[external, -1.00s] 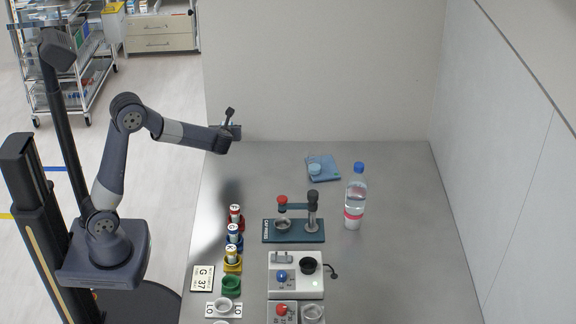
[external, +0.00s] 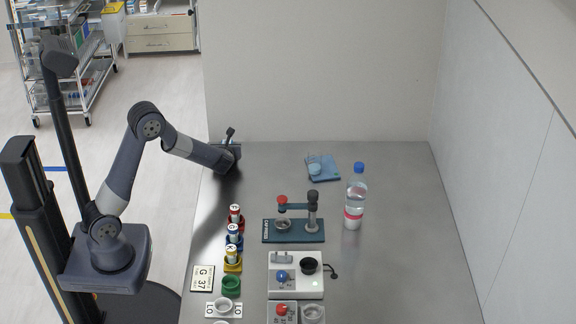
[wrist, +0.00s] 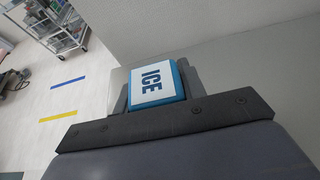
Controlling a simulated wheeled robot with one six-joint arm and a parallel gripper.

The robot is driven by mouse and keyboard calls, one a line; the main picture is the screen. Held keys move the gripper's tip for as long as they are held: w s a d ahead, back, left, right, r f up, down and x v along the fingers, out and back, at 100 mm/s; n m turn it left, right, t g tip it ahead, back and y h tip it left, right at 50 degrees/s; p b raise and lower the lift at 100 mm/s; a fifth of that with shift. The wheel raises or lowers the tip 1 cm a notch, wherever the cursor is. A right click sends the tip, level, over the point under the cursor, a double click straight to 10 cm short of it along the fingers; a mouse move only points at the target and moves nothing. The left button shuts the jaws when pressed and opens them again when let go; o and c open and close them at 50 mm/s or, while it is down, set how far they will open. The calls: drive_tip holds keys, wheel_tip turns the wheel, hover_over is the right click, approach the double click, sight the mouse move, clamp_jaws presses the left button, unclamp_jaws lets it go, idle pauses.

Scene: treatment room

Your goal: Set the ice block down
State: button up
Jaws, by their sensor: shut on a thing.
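The ice block (wrist: 152,84) is a blue block with a white face marked ICE. In the wrist view it sits between the dark jaws of my gripper (wrist: 158,90). In the external view my gripper (external: 229,150) is low at the far left corner of the grey table (external: 400,250), near the back wall. The block itself is hard to make out there, hidden by the gripper. I cannot tell whether the block touches the table.
A water bottle (external: 355,197), a teal press stand (external: 293,231) and several coloured canisters (external: 234,234) stand nearer. The table between my gripper and the cloth is clear.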

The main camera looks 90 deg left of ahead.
drive_tip(key=shift+f, duration=0.1)
drive_tip(key=o, duration=1)
drive_tip(key=shift+d+r, duration=0.15)
drive_tip(key=shift+r, duration=0.15)
drive_tip(key=v, duration=1.1)
drive_tip(key=shift+d+p, duration=0.35)
